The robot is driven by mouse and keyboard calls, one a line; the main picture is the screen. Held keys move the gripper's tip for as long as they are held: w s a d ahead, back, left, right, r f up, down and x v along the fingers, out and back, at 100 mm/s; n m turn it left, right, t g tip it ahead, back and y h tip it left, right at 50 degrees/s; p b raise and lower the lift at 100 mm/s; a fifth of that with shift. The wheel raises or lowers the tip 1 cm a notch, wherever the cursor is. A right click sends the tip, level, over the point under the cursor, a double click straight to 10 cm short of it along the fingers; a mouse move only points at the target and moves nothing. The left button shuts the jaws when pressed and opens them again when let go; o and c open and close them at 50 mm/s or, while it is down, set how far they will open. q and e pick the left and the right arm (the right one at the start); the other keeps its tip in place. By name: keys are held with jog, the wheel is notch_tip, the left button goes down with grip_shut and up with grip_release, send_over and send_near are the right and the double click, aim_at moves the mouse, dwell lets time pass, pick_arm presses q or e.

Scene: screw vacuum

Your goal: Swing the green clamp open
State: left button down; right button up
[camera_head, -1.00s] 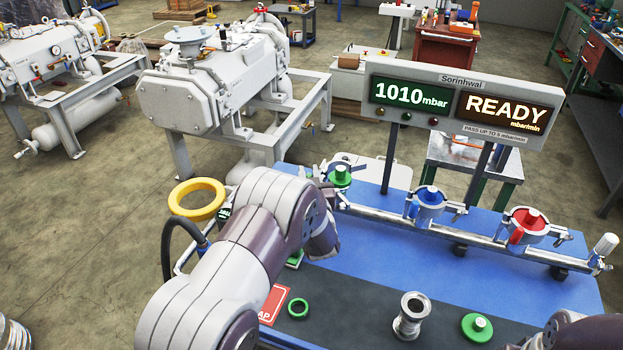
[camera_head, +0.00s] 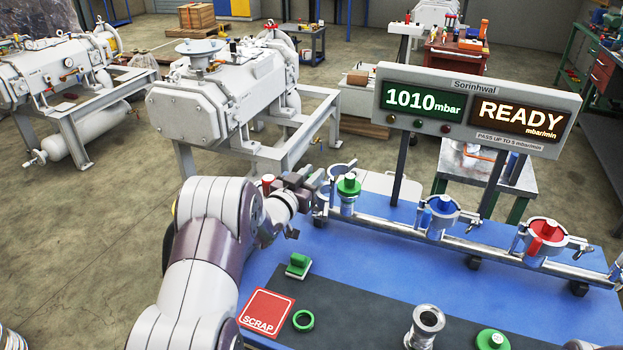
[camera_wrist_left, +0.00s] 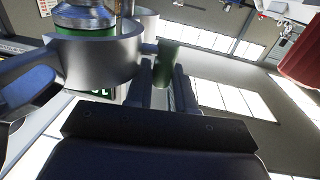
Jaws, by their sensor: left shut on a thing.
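The green-coded port (camera_head: 348,190) stands at the left end of the silver rail, with a green knob on a metal neck. Silver clamp parts (camera_head: 341,168) show behind and beside it. How far the clamp is open I cannot tell. My left gripper (camera_head: 310,182) is just left of this port. In the left wrist view, the curved silver clamp band (camera_wrist_left: 100,58) is close, with green inside it, and a green cylindrical handle (camera_wrist_left: 168,62) sits between my left fingers (camera_wrist_left: 163,88), which are shut on it. My right gripper is not in view.
Blue (camera_head: 436,213) and red (camera_head: 545,238) clamped ports stand along the rail. The display (camera_head: 475,108) stands behind the rail.

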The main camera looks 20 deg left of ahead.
pick_arm(q)
jog(key=shift+r, duration=0.15)
jog(key=c, duration=1.2)
grip_release()
jog(key=shift+o, duration=0.5)
jog(key=shift+w, duration=0.1)
jog(key=s+a, duration=0.1)
jog(key=s, duration=1.1)
jog(key=shift+s, duration=0.35)
jog(key=shift+a, duration=0.1)
